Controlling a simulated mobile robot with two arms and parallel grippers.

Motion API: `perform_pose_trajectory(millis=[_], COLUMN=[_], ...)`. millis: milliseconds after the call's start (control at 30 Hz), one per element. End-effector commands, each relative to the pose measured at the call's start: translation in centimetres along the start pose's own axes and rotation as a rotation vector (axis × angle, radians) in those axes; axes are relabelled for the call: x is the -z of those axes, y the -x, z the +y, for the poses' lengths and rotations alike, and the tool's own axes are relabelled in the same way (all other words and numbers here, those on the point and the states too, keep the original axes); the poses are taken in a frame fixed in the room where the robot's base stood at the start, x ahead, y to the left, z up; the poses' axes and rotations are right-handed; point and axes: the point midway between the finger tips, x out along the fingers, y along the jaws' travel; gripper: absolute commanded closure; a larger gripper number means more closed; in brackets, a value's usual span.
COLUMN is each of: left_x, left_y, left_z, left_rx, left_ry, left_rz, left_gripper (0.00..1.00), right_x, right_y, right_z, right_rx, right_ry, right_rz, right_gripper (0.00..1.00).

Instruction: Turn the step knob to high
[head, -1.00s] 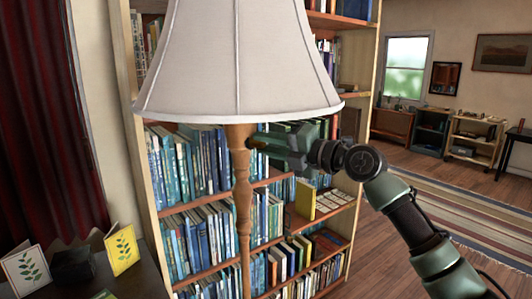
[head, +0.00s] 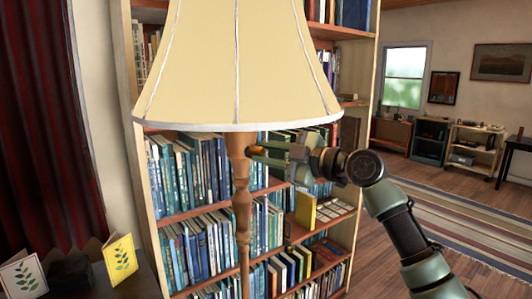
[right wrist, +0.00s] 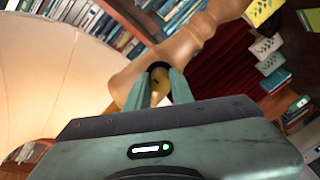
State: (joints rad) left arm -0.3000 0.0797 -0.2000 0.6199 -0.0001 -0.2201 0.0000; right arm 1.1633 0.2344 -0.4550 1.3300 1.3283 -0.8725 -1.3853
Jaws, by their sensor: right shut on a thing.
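A floor lamp has a wooden post (head: 241,195) and a cream shade (head: 236,65) that glows a warm yellow. My right gripper (head: 256,152) reaches in from the right to the post just below the shade. In the right wrist view its two fingers (right wrist: 158,88) are shut on a small round brass-coloured knob (right wrist: 159,76) that sticks out from the post (right wrist: 190,42). The fingers cover the knob's sides, and I cannot read any setting on it. My left gripper is not in view.
A tall bookcase (head: 166,209) full of books stands close behind the lamp. A dark table with upright cards (head: 119,258) is at the lower left, by a red curtain (head: 45,130). Open wooden floor and a striped rug (head: 450,215) lie to the right.

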Motion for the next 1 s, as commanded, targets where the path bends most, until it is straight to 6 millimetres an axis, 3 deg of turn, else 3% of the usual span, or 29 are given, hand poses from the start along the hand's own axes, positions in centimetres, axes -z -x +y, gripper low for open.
perform_pose_trajectory(millis=[1000], left_x=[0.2], left_y=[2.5], left_z=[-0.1], left_rx=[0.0], left_ry=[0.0], left_rz=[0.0], left_gripper=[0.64], right_x=[0.0], right_y=[0.0], right_z=[-0.2], right_rx=[0.024], right_ry=[-0.968], right_rz=[0.024], right_gripper=[1.0])
